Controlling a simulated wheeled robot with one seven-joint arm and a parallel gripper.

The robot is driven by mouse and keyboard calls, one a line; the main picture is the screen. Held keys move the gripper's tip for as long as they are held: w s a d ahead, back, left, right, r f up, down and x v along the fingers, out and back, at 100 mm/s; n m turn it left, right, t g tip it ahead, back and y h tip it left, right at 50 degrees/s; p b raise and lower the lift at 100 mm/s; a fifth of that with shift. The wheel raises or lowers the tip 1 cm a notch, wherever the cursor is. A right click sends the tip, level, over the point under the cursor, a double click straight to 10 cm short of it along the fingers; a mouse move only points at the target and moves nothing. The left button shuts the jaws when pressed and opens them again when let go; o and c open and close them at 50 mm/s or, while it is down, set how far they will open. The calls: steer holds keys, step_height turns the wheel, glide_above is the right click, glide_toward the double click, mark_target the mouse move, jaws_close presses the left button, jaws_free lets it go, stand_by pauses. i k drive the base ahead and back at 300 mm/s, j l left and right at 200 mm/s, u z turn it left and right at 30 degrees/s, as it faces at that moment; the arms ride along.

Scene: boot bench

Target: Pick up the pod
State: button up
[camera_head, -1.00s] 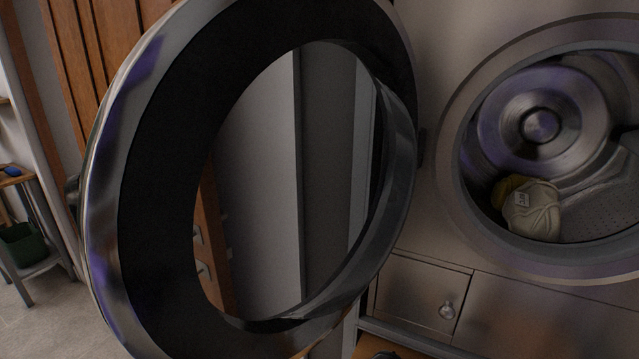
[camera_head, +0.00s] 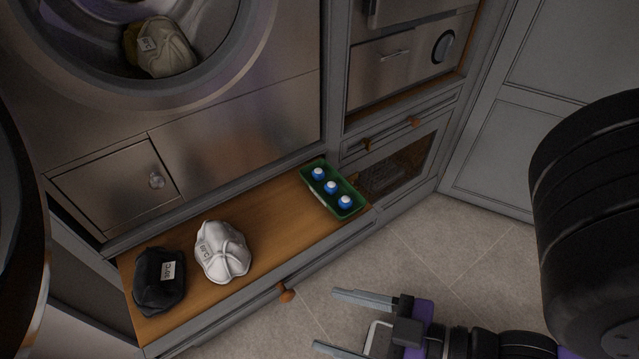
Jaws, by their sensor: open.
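Three small blue-and-white pods sit in a row in a green tray: a back one (camera_head: 318,173), a middle one (camera_head: 331,187) and a front one (camera_head: 345,202). The green tray (camera_head: 358,212) lies at the right end of the wooden bench. My gripper (camera_head: 326,320) is at the lower middle of the picture, over the floor in front of the bench. Its two fingers are apart, point left and hold nothing. It is apart from the tray and the pods, below them in the picture.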

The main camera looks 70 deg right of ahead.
mark_target(345, 202)
steer(key=z, duration=1.7)
steer(key=k+j+z, duration=0.2)
steer(key=z, duration=0.15)
steer(key=k+j+z, duration=0.55)
steer(key=z, duration=0.2)
steer(key=k, duration=0.2)
